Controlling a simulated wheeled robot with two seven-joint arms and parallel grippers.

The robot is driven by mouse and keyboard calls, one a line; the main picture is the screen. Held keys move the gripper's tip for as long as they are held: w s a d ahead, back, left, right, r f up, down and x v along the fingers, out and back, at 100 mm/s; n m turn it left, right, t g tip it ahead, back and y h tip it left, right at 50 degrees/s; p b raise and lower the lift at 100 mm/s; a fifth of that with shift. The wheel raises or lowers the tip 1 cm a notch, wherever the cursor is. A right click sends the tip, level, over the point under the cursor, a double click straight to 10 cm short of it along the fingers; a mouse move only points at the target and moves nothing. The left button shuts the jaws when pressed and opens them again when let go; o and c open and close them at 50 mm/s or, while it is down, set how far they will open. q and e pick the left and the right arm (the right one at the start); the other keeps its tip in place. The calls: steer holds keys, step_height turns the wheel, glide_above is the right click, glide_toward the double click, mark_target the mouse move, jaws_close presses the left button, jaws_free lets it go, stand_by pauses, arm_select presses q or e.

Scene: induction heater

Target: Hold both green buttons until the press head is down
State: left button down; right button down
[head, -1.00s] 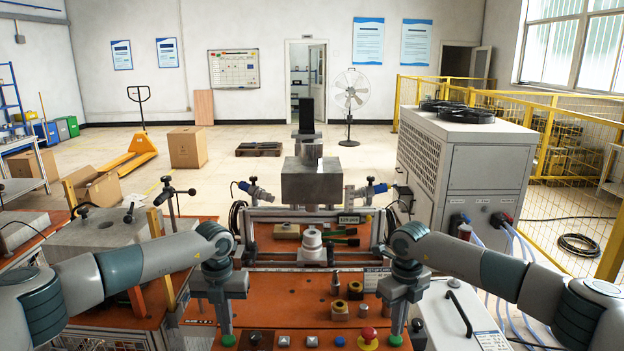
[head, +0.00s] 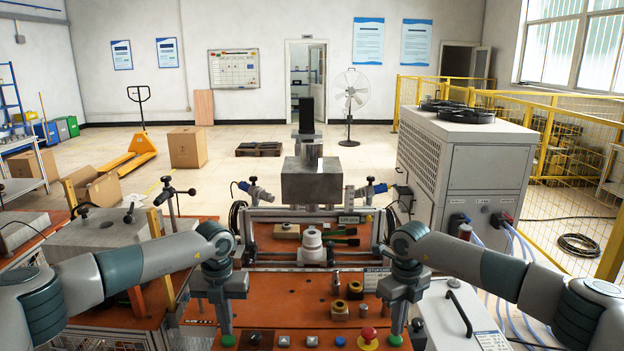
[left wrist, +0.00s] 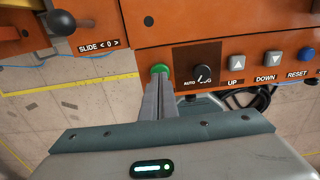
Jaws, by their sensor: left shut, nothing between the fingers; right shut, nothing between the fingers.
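The left green button (head: 228,340) is at the left of the orange control panel; it also shows in the left wrist view (left wrist: 160,69). My left gripper (head: 227,328) is shut and points down, with its fingertips at this button and seeming to touch it. The right green button (head: 395,340) is at the panel's right. My right gripper (head: 397,326) is shut and empty, its fingertips at that button; contact is hard to tell. The press's grey metal block (head: 311,183) stands above a white round part (head: 312,240), with a visible gap between them.
Between the green buttons are a selector knob (left wrist: 203,73), up (left wrist: 236,62) and down buttons (left wrist: 267,60), a blue reset button (head: 340,341) and a red mushroom button (head: 369,335). Loose metal and brass parts (head: 340,308) stand on the orange table behind them.

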arm_select(q)
steer(key=shift+s+f, duration=0.1)
steer(key=shift+f, duration=1.1)
stand_by(0.9)
arm_select(e)
steer(key=shift+s+f, duration=0.1)
steer(key=shift+f, duration=1.15)
stand_by(2.9)
stand_by(0.7)
steer(key=shift+r, duration=1.6)
